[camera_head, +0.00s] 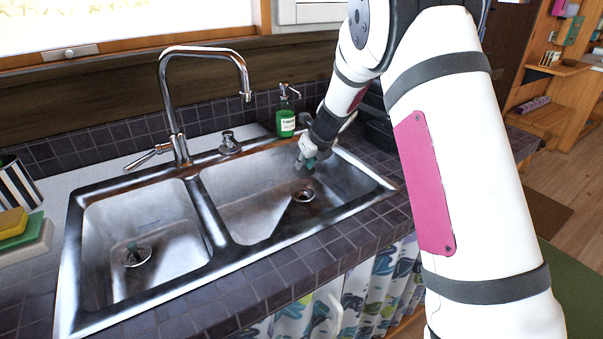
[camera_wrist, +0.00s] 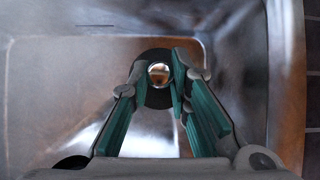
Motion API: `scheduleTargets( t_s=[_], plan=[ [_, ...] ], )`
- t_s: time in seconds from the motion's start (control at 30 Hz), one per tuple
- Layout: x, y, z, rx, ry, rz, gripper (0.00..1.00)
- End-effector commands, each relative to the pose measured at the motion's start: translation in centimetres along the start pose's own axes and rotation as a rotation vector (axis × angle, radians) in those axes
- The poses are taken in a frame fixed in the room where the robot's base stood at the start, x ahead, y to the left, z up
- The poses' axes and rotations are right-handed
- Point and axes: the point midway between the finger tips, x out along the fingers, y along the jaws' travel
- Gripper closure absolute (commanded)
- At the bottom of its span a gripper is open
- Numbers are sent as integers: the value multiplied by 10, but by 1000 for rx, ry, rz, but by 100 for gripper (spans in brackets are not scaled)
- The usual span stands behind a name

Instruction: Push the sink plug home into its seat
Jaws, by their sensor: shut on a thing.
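My gripper (camera_head: 307,162) reaches down into the right basin of the double sink, behind and above the open drain seat (camera_head: 303,195). In the wrist view its green-padded fingers (camera_wrist: 160,76) are closed around the sink plug (camera_wrist: 154,98), a dark round disc with a shiny metal knob between the fingertips. The plug is held facing the basin floor. In the head view the plug cannot be made out at the fingers. The drain seat shows as a metal ring with a brownish centre, apart from the gripper. In the wrist view I cannot pick it out.
The left basin (camera_head: 105,225) has its own drain (camera_head: 136,255). A curved tap (camera_head: 165,90) stands behind the divider. A green soap bottle (camera_head: 286,118) stands behind the right basin, close to my wrist. Sponges (camera_head: 20,232) lie at the far left. The front right basin is clear.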

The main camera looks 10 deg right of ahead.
Motion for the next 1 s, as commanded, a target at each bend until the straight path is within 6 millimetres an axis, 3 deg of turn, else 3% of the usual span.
scheduleTargets(
  t_s=[0.1, 0.47, 1.0],
  plan=[
    [12, -1, -3, -1, -1, -1, 100],
    [20, -1, -7, -1, -2, -1, 100],
    [51, 0, -28, 0, -1, -1, 100]
  ],
)
